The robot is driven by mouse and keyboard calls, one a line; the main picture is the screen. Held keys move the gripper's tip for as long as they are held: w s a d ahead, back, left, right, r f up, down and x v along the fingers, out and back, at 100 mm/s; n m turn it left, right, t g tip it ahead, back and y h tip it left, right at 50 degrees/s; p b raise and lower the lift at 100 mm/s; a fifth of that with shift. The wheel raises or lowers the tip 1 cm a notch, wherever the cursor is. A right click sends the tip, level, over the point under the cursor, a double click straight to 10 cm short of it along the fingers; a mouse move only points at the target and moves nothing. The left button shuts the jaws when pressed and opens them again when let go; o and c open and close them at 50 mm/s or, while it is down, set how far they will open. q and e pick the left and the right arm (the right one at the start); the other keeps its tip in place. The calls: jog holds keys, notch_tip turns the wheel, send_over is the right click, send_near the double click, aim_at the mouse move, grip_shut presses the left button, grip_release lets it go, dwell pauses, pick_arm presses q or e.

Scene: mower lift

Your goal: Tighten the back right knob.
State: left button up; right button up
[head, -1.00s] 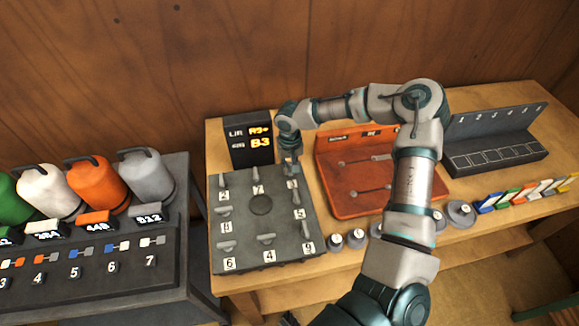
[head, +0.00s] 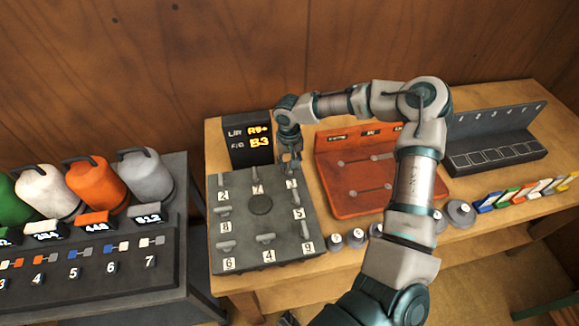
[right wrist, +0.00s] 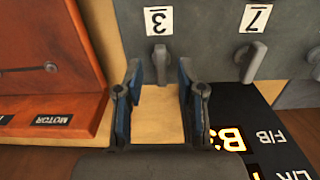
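The grey plate (head: 246,245) carries several T-shaped knobs around a round disc. The back right knob, labelled 3, shows in the right wrist view (right wrist: 160,62) below its white label. My right gripper (head: 291,166) is over the plate's back right corner. In the right wrist view my right gripper (right wrist: 160,80) is open, with one finger on each side of knob 3 and visible gaps beside it. Knob 7 (right wrist: 251,62) is to its right there. In the head view the gripper partly hides knob 3. My left gripper is not in view.
A black display (head: 248,140) reading B3 and what looks like R9+ stands behind the plate. An orange panel (head: 350,200) is close on the right. Grey weights (head: 461,213) and coloured pieces line the table's front. Canisters (head: 92,188) stand on the left bench.

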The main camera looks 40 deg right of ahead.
notch_tip(320, 180, up, 10)
jog(key=shift+f, duration=0.15)
dwell(0.6)
